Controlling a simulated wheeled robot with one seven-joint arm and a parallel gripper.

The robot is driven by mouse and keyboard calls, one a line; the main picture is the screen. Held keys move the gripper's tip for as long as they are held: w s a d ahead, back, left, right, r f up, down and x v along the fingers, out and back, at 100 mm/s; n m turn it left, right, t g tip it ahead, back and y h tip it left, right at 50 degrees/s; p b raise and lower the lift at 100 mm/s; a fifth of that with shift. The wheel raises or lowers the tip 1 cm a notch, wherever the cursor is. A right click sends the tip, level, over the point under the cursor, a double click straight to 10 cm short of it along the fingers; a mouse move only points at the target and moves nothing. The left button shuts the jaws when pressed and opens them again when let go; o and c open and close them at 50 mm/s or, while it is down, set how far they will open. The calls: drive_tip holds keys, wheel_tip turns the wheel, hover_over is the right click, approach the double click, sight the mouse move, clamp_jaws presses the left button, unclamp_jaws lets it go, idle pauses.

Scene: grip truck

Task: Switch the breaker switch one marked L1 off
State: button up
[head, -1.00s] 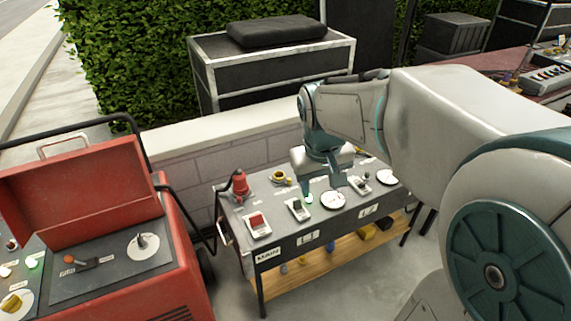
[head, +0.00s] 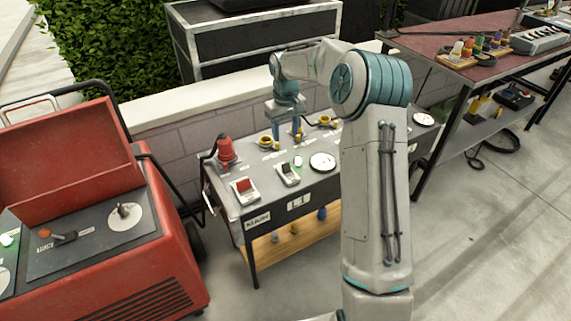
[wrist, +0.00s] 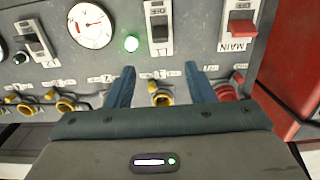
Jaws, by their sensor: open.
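The red-rocker MAIN switch (head: 244,189) and a red plug (head: 226,152) are left of L1; a white dial (head: 322,162) is right. A red generator box (head: 110,250) stands left. A low wall (head: 195,125) runs behind the panel. My arm hides the panel's right part.

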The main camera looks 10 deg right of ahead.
sight(286, 168)
wheel_tip(286, 168, down, 13)
drive_tip(key=shift+f+b, duration=0.2)
drive_tip(key=shift+b, duration=0.15)
drive_tip(key=c, duration=1)
